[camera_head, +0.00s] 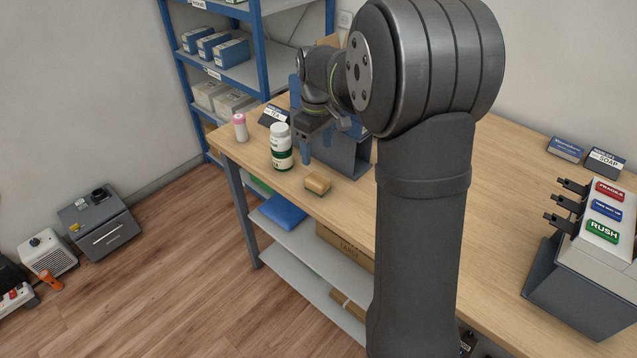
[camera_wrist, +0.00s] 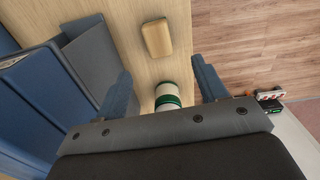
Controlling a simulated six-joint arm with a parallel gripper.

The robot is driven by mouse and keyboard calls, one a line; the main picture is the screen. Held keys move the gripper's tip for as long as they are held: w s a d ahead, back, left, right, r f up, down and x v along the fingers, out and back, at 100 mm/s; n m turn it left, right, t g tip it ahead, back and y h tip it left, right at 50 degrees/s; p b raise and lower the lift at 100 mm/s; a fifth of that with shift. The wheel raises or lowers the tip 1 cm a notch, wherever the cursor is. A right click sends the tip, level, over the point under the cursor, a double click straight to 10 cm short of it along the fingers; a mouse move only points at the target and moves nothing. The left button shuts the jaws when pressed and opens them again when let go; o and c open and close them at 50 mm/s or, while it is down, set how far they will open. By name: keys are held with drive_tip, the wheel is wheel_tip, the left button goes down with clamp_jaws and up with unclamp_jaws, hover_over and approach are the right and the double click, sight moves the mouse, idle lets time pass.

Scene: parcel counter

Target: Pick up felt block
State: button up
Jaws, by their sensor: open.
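The felt block (camera_head: 317,182) is a small tan block with rounded edges, lying on the wooden counter near its front edge. It also shows in the wrist view (camera_wrist: 157,38), ahead of and between the fingers. My gripper (camera_head: 305,150) is above the counter, to the upper left of the block in the head view, apart from it. In the wrist view its blue fingers (camera_wrist: 162,88) are spread wide with nothing held. A white bottle with a green band (camera_head: 281,147) stands beside the gripper; its green-banded part (camera_wrist: 167,98) shows between the fingers in the wrist view.
A grey bin (camera_head: 343,152) stands right behind the gripper. A pink-capped bottle (camera_head: 240,127) and a dark-labelled box (camera_head: 273,115) are at the counter's far end. A label stand (camera_head: 580,295) is at right. The counter's front edge is close to the block.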

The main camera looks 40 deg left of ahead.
sight(318, 179)
drive_tip(key=f, duration=1.1)
drive_tip(key=shift+w+f, duration=0.2)
drive_tip(key=shift+f, duration=0.2)
drive_tip(key=c, duration=1.1)
